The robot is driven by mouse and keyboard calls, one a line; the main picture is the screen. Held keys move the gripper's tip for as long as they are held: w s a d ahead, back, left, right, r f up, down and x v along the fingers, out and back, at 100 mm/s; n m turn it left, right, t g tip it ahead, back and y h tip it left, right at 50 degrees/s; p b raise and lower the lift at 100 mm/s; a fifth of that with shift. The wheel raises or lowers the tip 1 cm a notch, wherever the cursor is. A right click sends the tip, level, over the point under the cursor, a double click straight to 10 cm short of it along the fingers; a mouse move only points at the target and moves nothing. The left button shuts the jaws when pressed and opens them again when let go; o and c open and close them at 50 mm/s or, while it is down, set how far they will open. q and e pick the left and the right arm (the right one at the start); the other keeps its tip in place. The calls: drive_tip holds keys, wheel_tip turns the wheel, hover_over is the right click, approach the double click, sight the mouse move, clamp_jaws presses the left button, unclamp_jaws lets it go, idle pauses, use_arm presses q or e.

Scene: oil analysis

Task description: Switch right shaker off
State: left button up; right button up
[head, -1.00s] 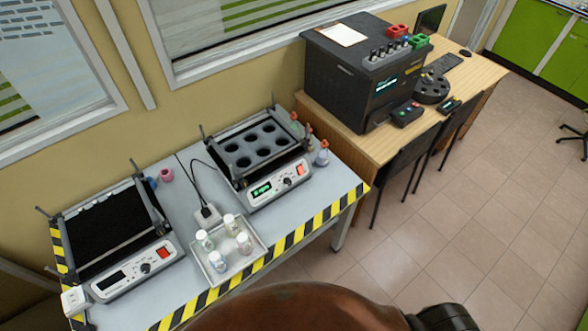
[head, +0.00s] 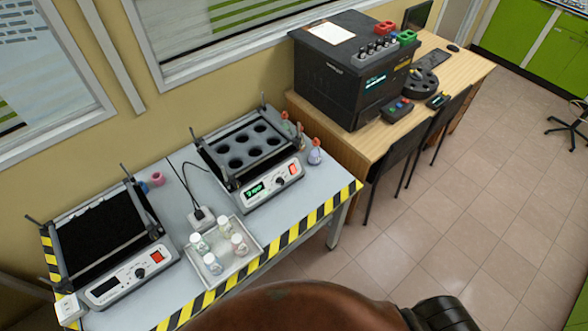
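The right shaker (head: 258,150) stands at the right part of the grey table, with a platform of several round holes. Its front panel has a lit green display (head: 255,189), a dark knob (head: 281,180) and a red switch (head: 293,169). The left shaker (head: 106,240) has a black platform, a dark display and a red switch (head: 156,257). Neither of my grippers shows in the head view. A brown rounded shape and a black part at the bottom edge hide the floor there.
A tray (head: 246,259) with several white-capped bottles sits in front between the shakers. Small flasks (head: 314,152) stand right of the right shaker. A wooden desk (head: 360,140) holds a large black analyzer (head: 350,75). Chairs (head: 391,164) stand before it.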

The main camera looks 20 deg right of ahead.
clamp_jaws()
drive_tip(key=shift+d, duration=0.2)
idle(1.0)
